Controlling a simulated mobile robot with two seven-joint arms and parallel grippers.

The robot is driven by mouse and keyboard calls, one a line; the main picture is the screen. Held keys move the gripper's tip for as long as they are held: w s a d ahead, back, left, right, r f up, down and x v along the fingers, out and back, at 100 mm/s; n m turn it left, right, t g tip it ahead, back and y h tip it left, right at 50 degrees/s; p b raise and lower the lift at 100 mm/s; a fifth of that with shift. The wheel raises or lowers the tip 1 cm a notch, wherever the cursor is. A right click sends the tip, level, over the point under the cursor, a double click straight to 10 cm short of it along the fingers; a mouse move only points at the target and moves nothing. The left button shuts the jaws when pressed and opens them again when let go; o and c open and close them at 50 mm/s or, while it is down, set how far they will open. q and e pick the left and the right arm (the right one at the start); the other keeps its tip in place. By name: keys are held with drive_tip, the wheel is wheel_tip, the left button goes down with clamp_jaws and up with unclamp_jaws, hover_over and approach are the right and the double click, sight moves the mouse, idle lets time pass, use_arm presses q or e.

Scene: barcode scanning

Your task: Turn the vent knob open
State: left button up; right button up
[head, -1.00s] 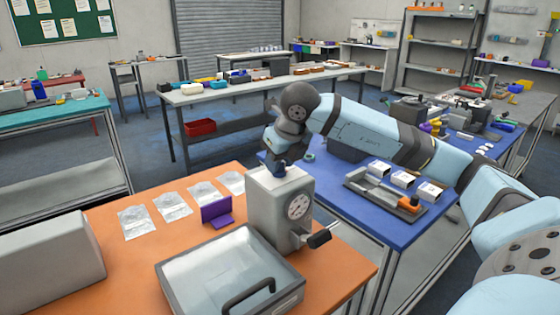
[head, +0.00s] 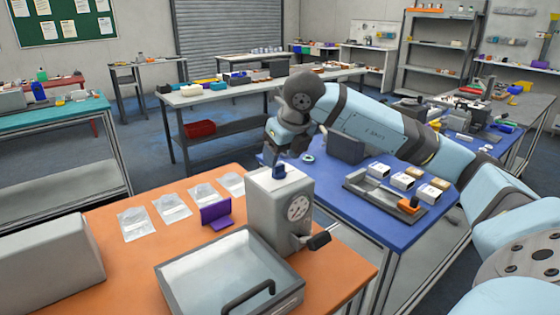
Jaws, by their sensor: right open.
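The vent knob (head: 279,171) is a small blue knob on top of a grey upright box (head: 262,212) on the orange table, in the middle of the head view. The box has a round dial (head: 298,208) on its face and a crank handle with a black grip at its side. My right gripper (head: 286,154) points down above and just behind the knob and appears apart from it. It is open with nothing visible in it; its fingertips are small and hard to make out. How far the knob is turned cannot be told. My left gripper is not in view.
A shallow grey tray with a clear lid (head: 225,272) and black handle stands in front of the box. A purple stand (head: 216,213) and several clear pouches lie to the left. The blue table (head: 345,205) behind carries small white boxes and a grey tray.

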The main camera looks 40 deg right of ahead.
drive_tip(key=v, duration=1.1)
drive_tip(key=shift+p, duration=0.4)
drive_tip(key=shift+s+f, duration=0.1)
